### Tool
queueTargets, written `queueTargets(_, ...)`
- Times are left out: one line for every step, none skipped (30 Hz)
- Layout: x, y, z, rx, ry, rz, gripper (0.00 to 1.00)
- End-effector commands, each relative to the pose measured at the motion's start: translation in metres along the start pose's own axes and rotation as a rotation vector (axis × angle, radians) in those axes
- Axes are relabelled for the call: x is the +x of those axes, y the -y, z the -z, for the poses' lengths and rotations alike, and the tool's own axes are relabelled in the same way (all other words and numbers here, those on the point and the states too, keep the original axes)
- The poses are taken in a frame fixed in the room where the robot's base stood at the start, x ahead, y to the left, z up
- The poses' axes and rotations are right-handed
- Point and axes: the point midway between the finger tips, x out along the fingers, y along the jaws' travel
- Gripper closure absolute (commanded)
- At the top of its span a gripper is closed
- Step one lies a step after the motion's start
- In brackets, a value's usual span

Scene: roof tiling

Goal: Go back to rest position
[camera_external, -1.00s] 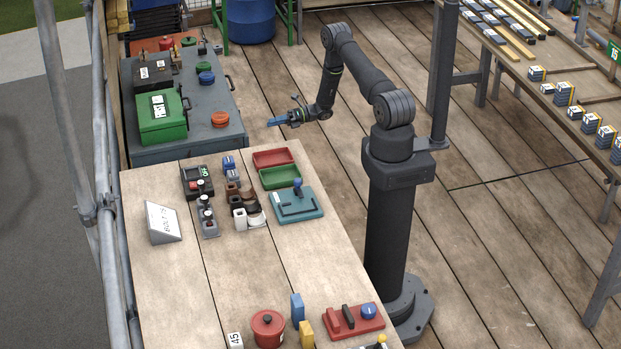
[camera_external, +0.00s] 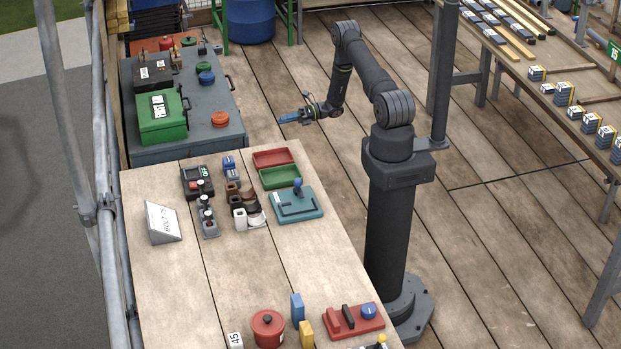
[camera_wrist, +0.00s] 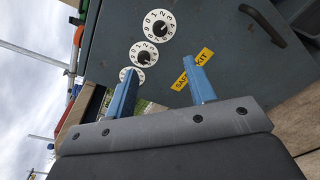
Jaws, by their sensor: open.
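My gripper (camera_external: 290,118) is in the air above the wooden deck, beyond the far right corner of the workbench and to the right of the grey chest. It points left in the external view. In the wrist view its two blue fingers (camera_wrist: 160,90) are apart with nothing between them. My arm is raised and bent, with its elbow high.
The workbench (camera_external: 250,285) holds red and green trays (camera_external: 280,178), a teal plate with a blue knob (camera_external: 297,205) and a red pot (camera_external: 268,328). The grey chest (camera_external: 225,100) carries a green first aid box (camera_external: 162,117). Its dials (camera_wrist: 145,53) face the wrist camera.

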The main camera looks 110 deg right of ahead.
Motion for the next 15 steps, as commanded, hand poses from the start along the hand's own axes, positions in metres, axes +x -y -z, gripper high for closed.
queueTargets(0.009,-0.001,0.001,0.000,-0.003,-0.003,0.50)
queueTargets(0.014,-0.001,0.001,0.000,-0.004,-0.003,0.50)
queueTargets(0.022,-0.001,0.001,0.000,-0.004,-0.003,0.50)
queueTargets(0.028,-0.001,0.001,0.000,-0.004,-0.003,0.50)
queueTargets(0.034,-0.001,0.001,0.000,-0.004,-0.003,0.50)
queueTargets(0.042,-0.001,0.001,-0.001,-0.004,-0.003,0.50)
queueTargets(0.048,-0.001,0.001,-0.001,-0.004,-0.004,0.50)
queueTargets(0.054,-0.001,0.001,0.000,-0.004,-0.004,0.50)
queueTargets(0.062,-0.001,0.001,0.000,-0.004,-0.004,0.50)
queueTargets(0.068,-0.001,0.001,0.000,-0.004,-0.003,0.50)
queueTargets(0.074,-0.001,0.001,0.000,-0.004,-0.003,0.50)
queueTargets(0.082,-0.001,0.001,-0.001,-0.004,-0.003,0.50)
queueTargets(0.088,-0.001,0.001,-0.001,-0.004,-0.003,0.50)
queueTargets(0.095,-0.001,0.001,-0.002,-0.003,-0.003,0.50)
queueTargets(0.102,-0.001,0.001,-0.002,-0.003,-0.003,0.50)
